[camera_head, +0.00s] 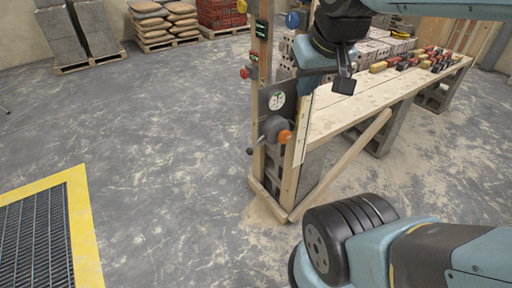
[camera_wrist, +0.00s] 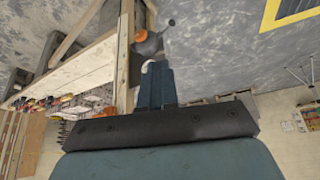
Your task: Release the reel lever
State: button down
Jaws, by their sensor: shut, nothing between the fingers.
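A grey reel (camera_head: 271,128) with an orange knob (camera_head: 285,137) is mounted low on the wooden post at the bench's near end. A lever with a dark ball end (camera_head: 250,151) sticks out from it to the left. In the wrist view the orange knob (camera_wrist: 141,36) and the dark ball (camera_wrist: 171,22) show beyond my fingertips. My gripper (camera_head: 304,92) is above and right of the reel, apart from it and partly hidden by my wrist. In the wrist view its fingers (camera_wrist: 156,68) are together with nothing between them. They partly cover the view toward the reel.
A white dial gauge (camera_head: 277,100) sits on a grey plate just above the reel. A red knob (camera_head: 245,72) is higher on the post. The wooden bench (camera_head: 345,108) runs right, with a diagonal brace (camera_head: 342,160) below. Open floor lies left, beside a yellow-edged grate (camera_head: 88,225).

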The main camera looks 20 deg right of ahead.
aim_at(256, 144)
jog(key=w+d+f+g+y, duration=0.2)
jog(key=w+f+g+y, duration=0.2)
jog(key=w+f, duration=0.5)
jog(key=w+d+f+g+y, duration=0.1)
jog(key=w+f+g+y, duration=0.3)
jog(key=w+f, duration=0.5)
jog(key=w+d+f+m+t+y, duration=0.1)
jog(key=d+f+m+t+y, duration=0.2)
jog(key=f, duration=0.7)
jog(key=w+d+f+m+t+y, duration=0.1)
jog(key=f+t+y, duration=0.3)
jog(key=f, duration=0.5)
jog(key=w+d+f+m+t+y, duration=0.1)
jog(key=d+f+m+t+y, duration=0.2)
jog(key=f, duration=0.7)
jog(key=shift+d+f+m+t+y, duration=0.3)
jog(key=shift+d+m+t, duration=0.55)
jog(key=shift+t, duration=0.25)
jog(key=x, duration=1.4)
